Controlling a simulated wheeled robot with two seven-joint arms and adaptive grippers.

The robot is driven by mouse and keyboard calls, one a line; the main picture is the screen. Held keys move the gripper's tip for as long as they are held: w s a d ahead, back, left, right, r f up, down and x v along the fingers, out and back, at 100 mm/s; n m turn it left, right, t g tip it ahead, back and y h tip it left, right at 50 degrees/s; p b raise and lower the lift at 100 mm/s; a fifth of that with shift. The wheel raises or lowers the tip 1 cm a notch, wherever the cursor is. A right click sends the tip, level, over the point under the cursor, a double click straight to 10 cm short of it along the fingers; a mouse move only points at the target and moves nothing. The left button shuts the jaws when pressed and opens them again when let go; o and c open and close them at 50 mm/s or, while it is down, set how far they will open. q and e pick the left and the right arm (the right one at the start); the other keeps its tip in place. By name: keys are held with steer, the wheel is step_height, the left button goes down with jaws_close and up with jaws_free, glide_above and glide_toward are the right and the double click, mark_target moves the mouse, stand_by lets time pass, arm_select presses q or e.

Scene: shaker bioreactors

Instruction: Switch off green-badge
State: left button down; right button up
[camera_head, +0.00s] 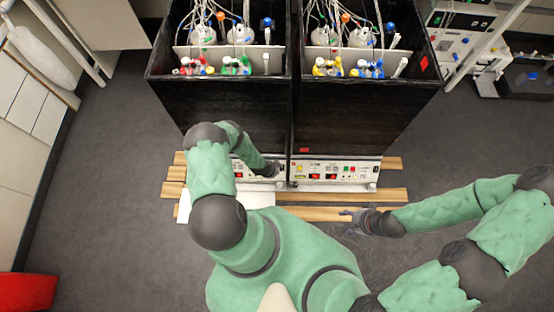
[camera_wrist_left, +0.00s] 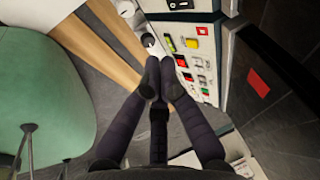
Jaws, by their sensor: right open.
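Two dark shaker cabinets stand side by side, each with a white control panel at its base. The left panel (camera_head: 244,171) is partly covered by my left arm; the right panel (camera_head: 334,171) is clear. No green badge shows; a red badge is on the right cabinet (camera_head: 303,150) and in the left wrist view (camera_wrist_left: 258,82). My left gripper (camera_head: 270,170) is at the left panel's right end. In the wrist view its fingertips (camera_wrist_left: 159,78) are together and empty, near coloured buttons (camera_wrist_left: 191,60). A black rocker switch (camera_wrist_left: 180,4) shows above. My right gripper (camera_head: 352,221) is open and empty.
Wooden slats (camera_head: 390,194) lie under the cabinets. Flasks with tubing (camera_head: 220,50) fill the cabinet tops. A red object (camera_head: 27,292) is at the lower left. Grey floor (camera_head: 110,190) is free on the left.

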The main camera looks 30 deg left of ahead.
arm_select(q)
steer(key=b, duration=0.5)
glide_toward(282, 168)
steer(key=s+d+f, duration=0.1)
steer(key=d+f, duration=0.2)
steer(key=f, duration=0.2)
steer(key=shift+w+a+f+b, duration=0.1)
steer(key=shift+w+f+b, duration=0.35)
steer(key=shift+b, duration=0.35)
steer(key=shift+w+a+f+b, duration=0.35)
steer(key=shift+w+f+b, duration=0.1)
steer(key=shift+f+b, duration=0.3)
arm_select(e)
step_height(282, 168, down, 9)
arm_select(q)
steer(key=shift+r, duration=0.15)
arm_select(e)
steer(key=shift+r, duration=0.15)
